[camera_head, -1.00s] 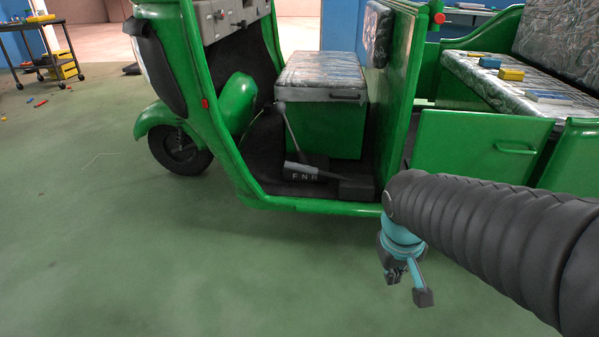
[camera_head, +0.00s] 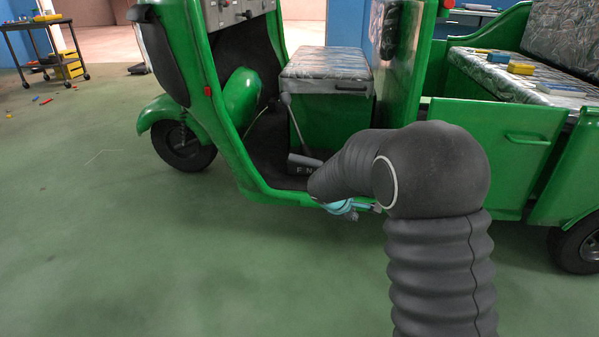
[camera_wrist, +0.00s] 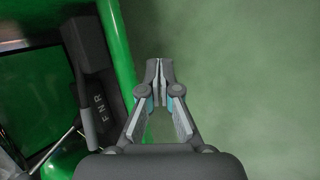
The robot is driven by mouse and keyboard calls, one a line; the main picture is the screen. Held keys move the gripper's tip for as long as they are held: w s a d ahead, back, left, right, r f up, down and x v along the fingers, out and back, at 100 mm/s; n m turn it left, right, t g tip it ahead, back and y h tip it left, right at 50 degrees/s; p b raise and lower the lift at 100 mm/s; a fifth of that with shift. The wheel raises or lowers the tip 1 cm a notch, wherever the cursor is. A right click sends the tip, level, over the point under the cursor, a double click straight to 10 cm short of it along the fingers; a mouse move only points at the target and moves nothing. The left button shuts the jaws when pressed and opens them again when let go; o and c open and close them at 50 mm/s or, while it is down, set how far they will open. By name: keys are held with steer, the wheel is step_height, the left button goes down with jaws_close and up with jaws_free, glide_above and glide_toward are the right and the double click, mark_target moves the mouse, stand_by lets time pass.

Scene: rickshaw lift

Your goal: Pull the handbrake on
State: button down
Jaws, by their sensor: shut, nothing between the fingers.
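A thin upright lever with a dark knob (camera_head: 290,112) rises from the rickshaw's floor in front of the seat. A dark housing marked F N R (camera_head: 303,163) sits at its foot; I cannot tell which part is the handbrake. The housing also shows at the left in the wrist view (camera_wrist: 104,95), with a grey handle (camera_wrist: 88,122) beside it and a thin metal rod at the lower left. My gripper (camera_wrist: 160,68) is shut and empty, outside the green sill and apart from these parts. In the head view my arm mostly hides it.
The green rickshaw (camera_head: 235,150) has an open doorway with a low sill tube (camera_wrist: 117,50) between my gripper and the housing. A padded seat (camera_head: 325,64) stands behind the lever. A cart (camera_head: 45,45) stands far back left.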

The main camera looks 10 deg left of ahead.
steer(key=w+a+f+n+t+y+b, duration=0.1)
steer(key=w+a+f+n+t, duration=0.1)
steer(key=w+a+f+n, duration=0.4)
steer(key=w+a+f+n+t+y+b, duration=0.1)
steer(key=w+a+n+t, duration=0.2)
steer(key=w, duration=0.4)
steer(key=w+a+r+n+y, duration=0.3)
steer(key=w+a+r+n, duration=0.2)
steer(key=a+n, duration=0.4)
steer(key=shift+w+n+t+y+p, duration=0.3)
steer(key=shift+w+n+t+y, duration=0.15)
steer(key=shift+n, duration=0.35)
steer(key=shift+w, duration=0.15)
steer(key=p+x, duration=0.2)
steer(key=x, duration=0.5)
steer(key=shift+w, duration=0.1)
steer(key=shift+p+x, duration=1.1)
steer(key=shift+x, duration=0.1)
steer(key=r, duration=0.1)
steer(key=r+p, duration=0.2)
steer(key=shift+w+d+r, duration=0.25)
steer(key=shift+w+d, duration=0.1)
steer(key=shift+w, duration=0.05)
